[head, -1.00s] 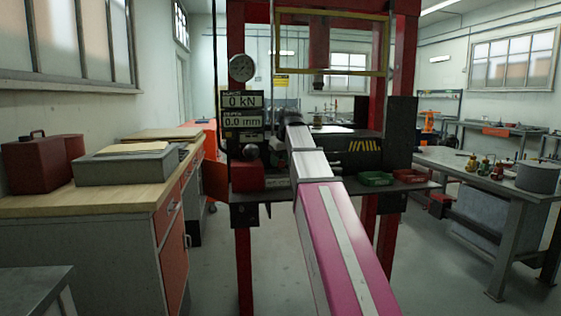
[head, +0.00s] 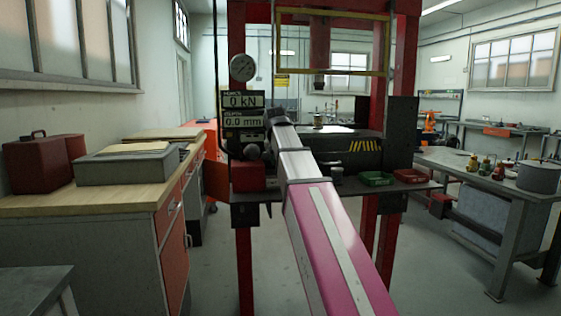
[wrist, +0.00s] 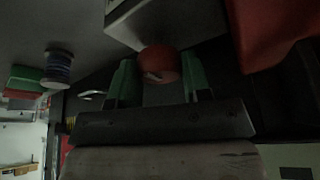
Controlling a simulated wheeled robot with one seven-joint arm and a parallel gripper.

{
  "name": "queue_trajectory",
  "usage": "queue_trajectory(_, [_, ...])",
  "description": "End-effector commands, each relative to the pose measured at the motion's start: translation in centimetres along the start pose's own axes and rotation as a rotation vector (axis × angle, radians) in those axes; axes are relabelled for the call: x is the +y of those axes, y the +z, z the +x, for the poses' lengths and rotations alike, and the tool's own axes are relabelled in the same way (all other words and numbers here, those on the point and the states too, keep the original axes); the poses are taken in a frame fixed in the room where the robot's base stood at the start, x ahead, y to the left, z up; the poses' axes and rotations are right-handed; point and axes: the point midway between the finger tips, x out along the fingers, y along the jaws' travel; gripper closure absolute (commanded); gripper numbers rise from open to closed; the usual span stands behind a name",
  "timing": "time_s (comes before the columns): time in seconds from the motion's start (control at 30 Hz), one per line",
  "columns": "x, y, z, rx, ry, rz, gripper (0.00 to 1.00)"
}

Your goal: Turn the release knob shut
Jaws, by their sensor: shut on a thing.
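The release knob, a round red knob (wrist: 159,63), shows in the wrist view in front of a grey block (wrist: 160,20). My gripper (wrist: 159,78) has its two green fingertips on either side of the knob and is shut on it. In the head view my arm reaches forward into the red press frame (head: 235,35). There the fingertips and the red knob are hidden behind my arm, so the knob's turn cannot be read.
The press carries a round gauge (head: 243,68) and a display (head: 243,100) reading 0 kN and 0.0 mm. Green (head: 376,179) and red trays (head: 411,176) sit on its shelf. A wooden-topped cabinet (head: 90,200) stands left, a workbench (head: 480,180) right.

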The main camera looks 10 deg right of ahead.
Motion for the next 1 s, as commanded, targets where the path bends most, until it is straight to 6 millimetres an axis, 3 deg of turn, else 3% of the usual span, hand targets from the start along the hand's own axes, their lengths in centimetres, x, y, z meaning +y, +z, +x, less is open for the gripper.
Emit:
queue_trajectory(0.67, [0.0,0.04,0.01,-0.002,0.023,0.056,0.8])
queue_trajectory(0.7, [-0.01,0.04,0.01,-0.002,0.023,0.056,0.46])
queue_trajectory(0.77, [-0.01,0.03,0.01,-0.002,0.023,0.056,0.3])
queue_trajectory(1.0, [-0.02,0.02,0.0,-0.001,0.022,0.055,0.3])
